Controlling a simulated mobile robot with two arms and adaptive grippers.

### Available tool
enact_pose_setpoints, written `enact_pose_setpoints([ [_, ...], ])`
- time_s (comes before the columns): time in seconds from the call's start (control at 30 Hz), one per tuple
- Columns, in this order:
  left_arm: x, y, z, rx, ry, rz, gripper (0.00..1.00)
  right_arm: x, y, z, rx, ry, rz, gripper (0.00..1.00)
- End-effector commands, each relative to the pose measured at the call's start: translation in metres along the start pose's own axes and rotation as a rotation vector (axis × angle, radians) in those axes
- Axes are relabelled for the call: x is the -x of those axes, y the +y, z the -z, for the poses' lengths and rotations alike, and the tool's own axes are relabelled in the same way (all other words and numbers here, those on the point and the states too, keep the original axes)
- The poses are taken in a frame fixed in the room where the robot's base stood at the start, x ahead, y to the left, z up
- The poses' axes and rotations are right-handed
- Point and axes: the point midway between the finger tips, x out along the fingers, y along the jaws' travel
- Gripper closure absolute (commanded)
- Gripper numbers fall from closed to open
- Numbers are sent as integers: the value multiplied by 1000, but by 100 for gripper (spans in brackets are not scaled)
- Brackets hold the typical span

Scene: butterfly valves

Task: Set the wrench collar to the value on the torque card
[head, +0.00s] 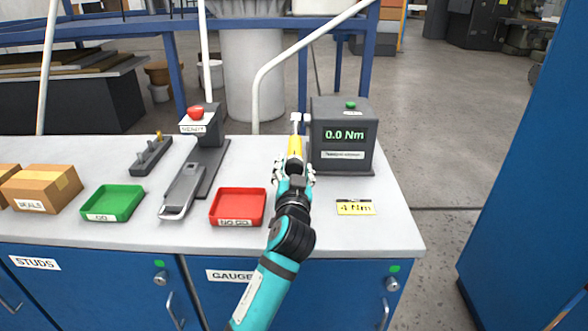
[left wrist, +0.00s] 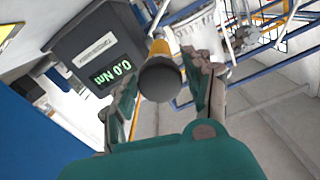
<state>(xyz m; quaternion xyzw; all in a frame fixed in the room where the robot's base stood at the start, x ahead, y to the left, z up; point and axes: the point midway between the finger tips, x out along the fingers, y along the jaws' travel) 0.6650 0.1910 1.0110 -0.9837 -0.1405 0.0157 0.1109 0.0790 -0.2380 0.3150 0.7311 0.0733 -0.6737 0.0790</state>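The wrench (head: 295,146) has a yellow section and a pale head and stands out beside the grey tester (head: 356,165), whose display reads 0.0 Nm. The yellow torque card (head: 356,207) lies on the bench and reads 4 Nm. My left gripper (head: 294,168) is at the near end of the wrench, its fingers spread on either side. In the left wrist view the wrench's dark round end (left wrist: 160,79) lies between the fingers (left wrist: 163,75), which look open around it. Collar markings are too small to read. My right gripper is not in view.
A red NO GO tray (head: 238,222), a grey tool (head: 182,190), a green GO tray (head: 113,217) and cardboard boxes (head: 42,205) lie to the left. A red-topped READY post (head: 205,122) stands behind. The bench's front right is clear around the card.

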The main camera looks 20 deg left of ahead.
Motion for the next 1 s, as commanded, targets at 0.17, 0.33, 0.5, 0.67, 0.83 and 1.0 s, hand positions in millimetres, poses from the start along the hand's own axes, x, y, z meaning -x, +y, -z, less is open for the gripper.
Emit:
enact_pose_setpoints([
  [0.17, 0, 0, 0, 0, 0, 0, 74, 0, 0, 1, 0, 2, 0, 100],
  [0.33, 0, 0, 0, 0, 0, 0, 91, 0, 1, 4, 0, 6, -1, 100],
  [0.5, 0, 0, 1, -15, 0, 0, 91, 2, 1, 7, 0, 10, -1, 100],
  [0.67, 0, 0, 2, -69, 0, 1, 91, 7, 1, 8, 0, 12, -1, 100],
  [0.83, 0, -1, 3, -179, -1, 3, 91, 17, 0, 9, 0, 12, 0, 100],
  [1.0, 0, -1, 3, -330, 0, 4, 91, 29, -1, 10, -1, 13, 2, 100],
])
